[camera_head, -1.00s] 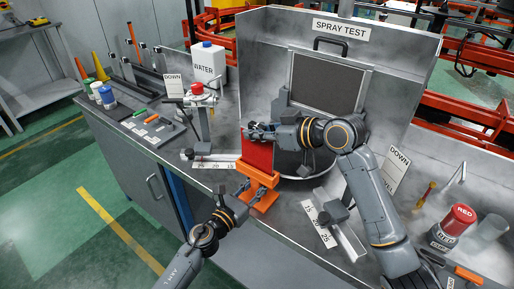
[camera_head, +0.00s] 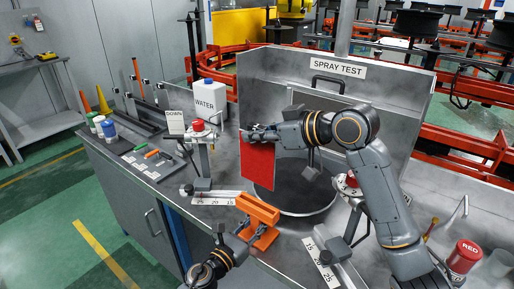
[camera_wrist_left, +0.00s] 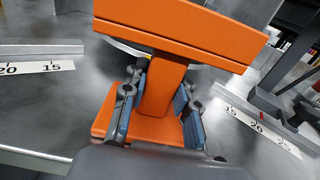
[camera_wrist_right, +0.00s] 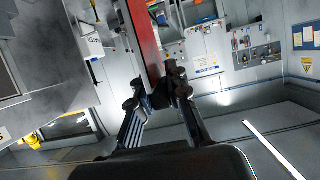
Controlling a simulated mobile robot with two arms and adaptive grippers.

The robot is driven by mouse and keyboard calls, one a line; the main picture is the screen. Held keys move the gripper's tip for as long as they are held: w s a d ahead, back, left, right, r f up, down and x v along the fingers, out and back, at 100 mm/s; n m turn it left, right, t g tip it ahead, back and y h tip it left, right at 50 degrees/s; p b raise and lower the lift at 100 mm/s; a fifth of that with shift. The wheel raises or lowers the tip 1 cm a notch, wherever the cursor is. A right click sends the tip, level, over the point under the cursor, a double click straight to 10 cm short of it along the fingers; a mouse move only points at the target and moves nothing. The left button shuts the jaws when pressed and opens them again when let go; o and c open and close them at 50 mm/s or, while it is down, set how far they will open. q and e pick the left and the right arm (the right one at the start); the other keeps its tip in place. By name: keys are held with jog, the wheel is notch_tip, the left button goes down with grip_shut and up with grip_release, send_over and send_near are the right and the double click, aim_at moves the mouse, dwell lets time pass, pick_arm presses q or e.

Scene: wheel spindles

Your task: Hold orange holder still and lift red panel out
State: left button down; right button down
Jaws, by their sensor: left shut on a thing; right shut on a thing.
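The orange holder (camera_head: 259,215) stands on the grey worktop near its front edge. My left gripper (camera_head: 222,240) is at its near side; in the left wrist view the gripper (camera_wrist_left: 158,105) is shut on the upright post of the holder (camera_wrist_left: 170,25). The red panel (camera_head: 257,170) hangs upright from my right gripper (camera_head: 258,134), behind and above the holder. Its lower edge appears clear of the holder's top. In the right wrist view the gripper (camera_wrist_right: 162,90) is shut on the edge of the panel (camera_wrist_right: 143,45).
The spray booth (camera_head: 420,100) stands behind, with a round dark opening in the worktop. A white water jug (camera_head: 209,95) and a red-topped stand (camera_head: 198,127) are to the left. Ruler strips flank the holder. A red can (camera_head: 465,254) stands at the right.

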pick_arm(q)
jog(key=c, duration=1)
grip_release()
jog(key=shift+o, duration=0.2)
jog(key=shift+a, duration=0.1)
